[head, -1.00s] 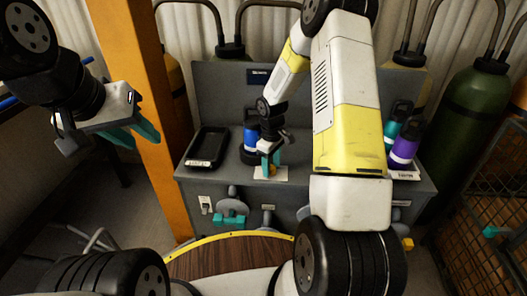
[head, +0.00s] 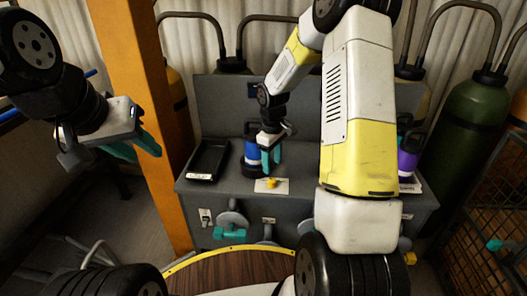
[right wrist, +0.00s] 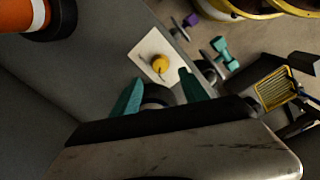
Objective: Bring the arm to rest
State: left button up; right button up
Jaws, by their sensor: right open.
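My right arm reaches over the grey bench from the right in the head view. My right gripper (head: 271,160) is above the bench, open and empty, with teal fingers pointing down. In the right wrist view its two fingers (right wrist: 162,97) stand apart with nothing between them. A small yellow knob (head: 271,183) rests on a white card (head: 258,187) on the bench, below and apart from the fingers; it also shows in the right wrist view (right wrist: 160,64). My left gripper (head: 137,150) hangs at the left, away from the bench; its jaw gap is not clear.
A purple bottle (head: 408,160) is partly behind my right arm. An orange post (head: 150,110) stands between the left gripper and bench. A green cylinder (head: 465,125) is at right.

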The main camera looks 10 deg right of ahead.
jog(key=s+r+m+t, duration=0.1)
jog(key=s+r+m, duration=0.1)
jog(key=s+r, duration=0.5)
jog(key=s+r+m+t, duration=0.2)
jog(key=s+r, duration=0.1)
jog(key=r, duration=0.8)
jog(key=s+a+r+m+t+y, duration=0.1)
jog(key=s+r+m, duration=0.1)
jog(key=s+r, duration=0.2)
jog(key=s+a+r+m+t+y, duration=0.1)
jog(key=s+r+m+t, duration=0.1)
jog(key=s, duration=0.8)
jog(key=shift+s+r, duration=0.3)
jog(key=shift+r, duration=0.55)
